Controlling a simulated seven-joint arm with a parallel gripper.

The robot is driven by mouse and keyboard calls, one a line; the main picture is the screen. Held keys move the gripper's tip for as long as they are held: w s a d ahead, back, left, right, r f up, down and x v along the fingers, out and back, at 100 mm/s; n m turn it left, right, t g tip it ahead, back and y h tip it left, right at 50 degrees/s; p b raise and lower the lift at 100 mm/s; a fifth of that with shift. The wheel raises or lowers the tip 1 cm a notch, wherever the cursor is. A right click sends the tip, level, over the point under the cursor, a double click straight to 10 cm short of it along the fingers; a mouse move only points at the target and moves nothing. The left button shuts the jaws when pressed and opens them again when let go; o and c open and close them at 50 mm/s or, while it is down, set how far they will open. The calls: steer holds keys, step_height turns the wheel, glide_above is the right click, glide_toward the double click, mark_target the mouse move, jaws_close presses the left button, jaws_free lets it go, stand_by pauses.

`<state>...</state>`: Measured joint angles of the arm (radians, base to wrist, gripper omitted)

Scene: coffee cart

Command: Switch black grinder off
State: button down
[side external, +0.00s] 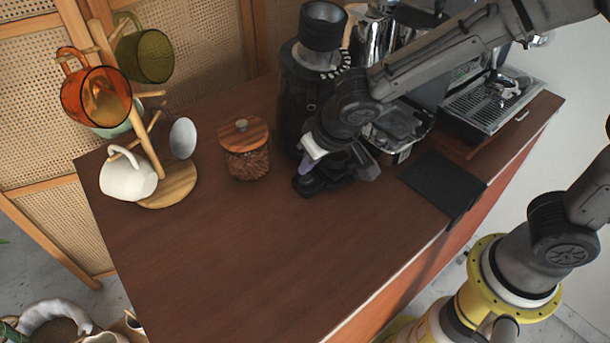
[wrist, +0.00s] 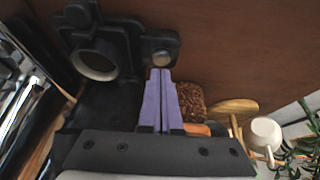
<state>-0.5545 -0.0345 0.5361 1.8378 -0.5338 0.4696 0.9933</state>
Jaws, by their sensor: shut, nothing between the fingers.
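The black grinder (side external: 295,95) stands upright at the back of the brown counter, with a dark hopper on top. My gripper (side external: 306,163) is low in front of it, beside its base, and my arm covers part of its right side. In the wrist view my gripper's purple fingers (wrist: 161,73) are pressed together with nothing between them. Their tips are close to a round silver button (wrist: 160,57) on a black part of the grinder (wrist: 118,38). I cannot tell whether they touch it. The switch state is not readable.
A glass jar of coffee beans with a wooden lid (side external: 247,150) stands just left of the grinder. A wooden mug tree (side external: 165,187) with several mugs is further left. An espresso machine (side external: 490,98) and a black mat (side external: 443,184) are at right. The front counter is clear.

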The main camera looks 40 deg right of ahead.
mark_target(311, 179)
steer(key=shift+r, duration=2.05)
steer(key=shift+s+d+r, duration=0.1)
steer(key=shift+d+r, duration=0.1)
steer(key=shift+d, duration=0.05)
steer(key=s+d+r, duration=0.7)
steer(key=d, duration=0.4)
steer(key=s+d, duration=0.3)
steer(key=s, duration=0.4)
steer(key=s+d, duration=0.3)
steer(key=s, duration=0.4)
steer(key=shift+s+r, duration=0.15)
steer(key=shift+s, duration=0.2)
